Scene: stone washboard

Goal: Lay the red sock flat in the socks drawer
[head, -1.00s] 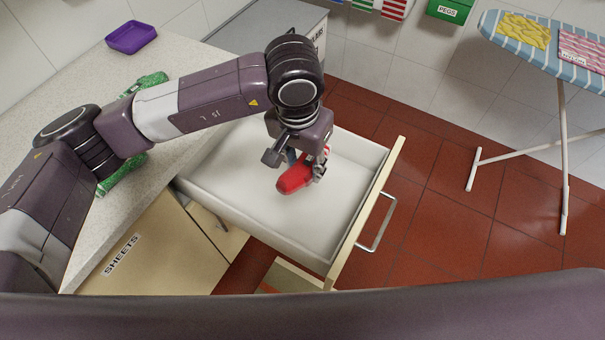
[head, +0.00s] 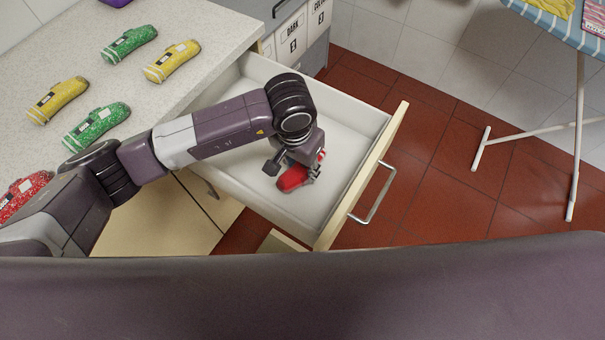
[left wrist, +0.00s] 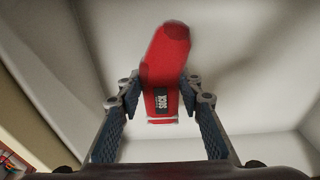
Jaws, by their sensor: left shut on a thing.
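The red sock (head: 293,179) is in my left gripper (head: 296,171), inside the open drawer (head: 346,122). In the left wrist view the red sock (left wrist: 165,70) lies between the two fingers of my left gripper (left wrist: 158,98), which are shut on it. Its dark "SOCK" label and white band face the camera. The pale drawer floor (left wrist: 100,45) lies beyond it; I cannot tell whether the sock touches it. No other sock shows in the visible part of the drawer. My right gripper is in neither view.
Several patterned socks, green (head: 130,43), yellow (head: 172,61) and a speckled red one (head: 22,193), lie on the counter (head: 205,25) at left. The drawer front has a metal handle (head: 375,192). An ironing board (head: 560,25) stands at right over open red tile floor.

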